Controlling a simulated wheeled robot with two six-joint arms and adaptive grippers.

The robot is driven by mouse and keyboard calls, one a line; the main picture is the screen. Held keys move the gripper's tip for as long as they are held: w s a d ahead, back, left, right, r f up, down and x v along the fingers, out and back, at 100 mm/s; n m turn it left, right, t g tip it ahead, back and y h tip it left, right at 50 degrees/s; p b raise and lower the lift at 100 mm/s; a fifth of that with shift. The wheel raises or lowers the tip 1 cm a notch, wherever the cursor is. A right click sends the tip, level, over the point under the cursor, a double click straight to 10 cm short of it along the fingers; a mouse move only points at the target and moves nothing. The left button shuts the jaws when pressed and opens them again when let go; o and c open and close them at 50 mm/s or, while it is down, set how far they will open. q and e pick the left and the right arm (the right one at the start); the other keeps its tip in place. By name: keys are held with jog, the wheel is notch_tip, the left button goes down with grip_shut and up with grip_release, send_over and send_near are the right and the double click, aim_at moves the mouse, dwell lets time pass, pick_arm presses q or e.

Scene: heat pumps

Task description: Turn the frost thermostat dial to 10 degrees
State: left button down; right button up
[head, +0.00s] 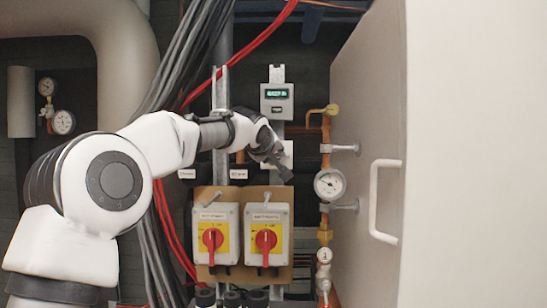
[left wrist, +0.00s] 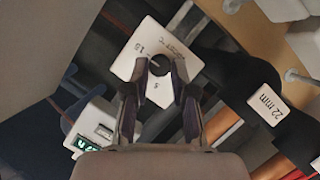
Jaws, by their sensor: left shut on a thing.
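The frost thermostat (head: 289,150) is a small white box on the wall, mostly hidden behind my left gripper (head: 274,166) in the head view. In the left wrist view its white face (left wrist: 128,62) shows tilted, with scale numbers and small lettering around a dark round dial (left wrist: 159,66). The left gripper (left wrist: 160,80) has its two fingers on either side of the dial and is shut on it. The fingers hide part of the dial, and I cannot read its setting. My right gripper is not in view.
A grey meter with a green display (head: 277,101) sits just above the thermostat. Two red-handled isolator switches (head: 213,239) (head: 266,240) are below. A pressure gauge (head: 329,184) on copper pipe and a large cabinet with a handle (head: 374,203) stand to the right. Cables hang behind my arm.

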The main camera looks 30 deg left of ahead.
pick_arm(q)
jog(key=n+t+b, duration=0.1)
jog(key=n+b, duration=0.2)
jog(key=b, duration=0.1)
jog(key=n+t+h+b, duration=0.1)
jog(key=n+t+b, duration=0.1)
jog(key=n+b, duration=0.1)
jog(key=n+t+b, duration=0.1)
jog(key=n+b, duration=0.2)
jog(key=b, duration=0.2)
jog(key=shift+s+a+f+t+h, duration=0.2)
jog(key=shift+f+t+h, duration=0.1)
jog(key=shift+r, duration=0.15)
